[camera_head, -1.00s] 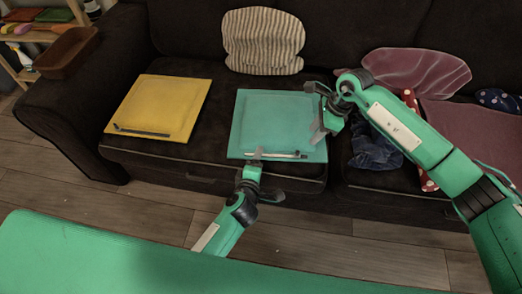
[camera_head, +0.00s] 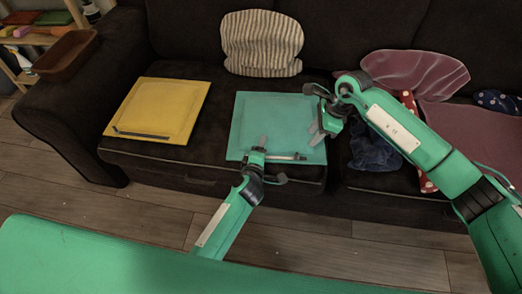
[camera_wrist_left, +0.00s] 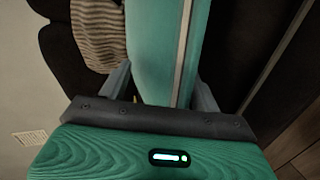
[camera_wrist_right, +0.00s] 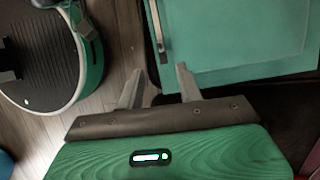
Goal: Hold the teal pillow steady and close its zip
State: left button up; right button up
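The teal pillow (camera_head: 280,120) lies flat on the sofa seat. Its zip (camera_head: 287,157) runs along the front edge, as a pale strip with a dark part near the right end.
A yellow pillow (camera_head: 160,105) lies to the left. A striped cushion (camera_head: 262,42) leans on the backrest. Dark blue cloth (camera_head: 374,152) and a mauve cushion (camera_head: 478,140) lie to the right. A brown tray (camera_head: 66,52) sits on the armrest.

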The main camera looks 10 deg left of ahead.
jog(key=shift+d+r, duration=0.1)
jog(key=shift+r, duration=0.05)
jog(key=c, duration=0.4)
send_near(300, 151)
jog(key=s+a+f, duration=0.1)
jog(key=f, duration=0.1)
jog(key=s+a+f, duration=0.1)
jog(key=f, duration=0.1)
jog(key=s+a+f, duration=0.1)
jog(key=f, duration=0.1)
jog(key=shift+a, duration=0.4)
grip_shut()
